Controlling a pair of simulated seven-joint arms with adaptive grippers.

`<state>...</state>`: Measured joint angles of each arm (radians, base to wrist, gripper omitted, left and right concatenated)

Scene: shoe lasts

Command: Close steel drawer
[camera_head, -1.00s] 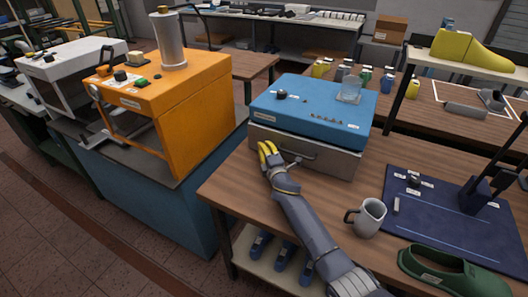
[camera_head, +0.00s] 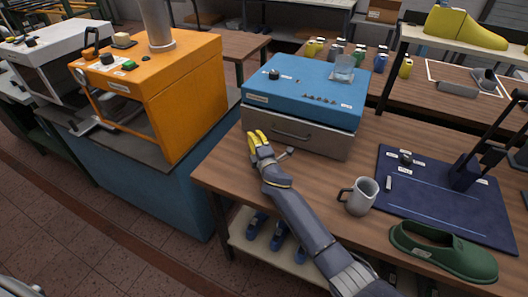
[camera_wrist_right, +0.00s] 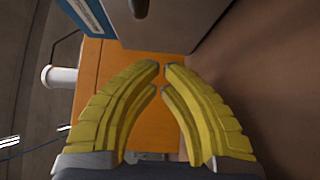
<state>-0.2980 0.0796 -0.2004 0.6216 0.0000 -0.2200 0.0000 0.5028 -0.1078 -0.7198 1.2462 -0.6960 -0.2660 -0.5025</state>
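The steel drawer (camera_head: 312,138) is grey with a dark bar handle (camera_head: 290,135) and sits under a blue top unit (camera_head: 305,95) on the wooden table. Its front looks about flush with the blue unit; any small gap is hard to judge. My right gripper (camera_head: 254,137) is in front of the drawer's left end, left of the handle. In the right wrist view its yellow fingers (camera_wrist_right: 163,67) nearly meet at the tips with nothing between them, and the drawer front (camera_wrist_right: 180,30) and handle (camera_wrist_right: 140,8) lie beyond, apart from the tips.
A grey mug (camera_head: 361,196), a green shoe (camera_head: 445,252) and a dark blue mat (camera_head: 430,200) lie on the table's right. An orange machine (camera_head: 185,95) stands left, across a gap.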

